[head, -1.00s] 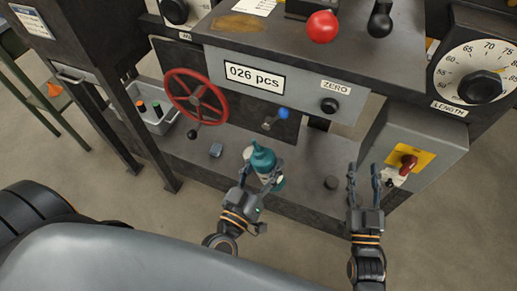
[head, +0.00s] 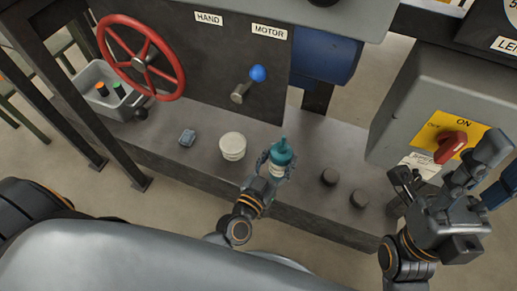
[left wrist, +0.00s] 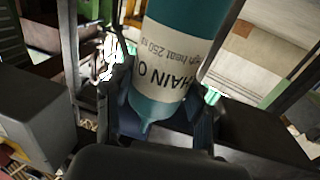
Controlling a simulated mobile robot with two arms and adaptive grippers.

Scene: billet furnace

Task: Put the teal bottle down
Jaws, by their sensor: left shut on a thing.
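The teal bottle (head: 280,156) has a pointed cap and a pale label. My left gripper (head: 271,170) is shut around it, near the front edge of the machine's dark ledge (head: 205,165). In the left wrist view the bottle (left wrist: 172,70) fills the middle between the fingers, its label partly readable as "CHAIN O". I cannot tell whether its base touches the ledge. My right gripper (head: 440,180) is raised at the right in front of the switch box; its fingers are spread and nothing shows between them.
A red handwheel (head: 141,60), a blue-tipped lever (head: 257,74) and a red switch (head: 450,147) are nearby.

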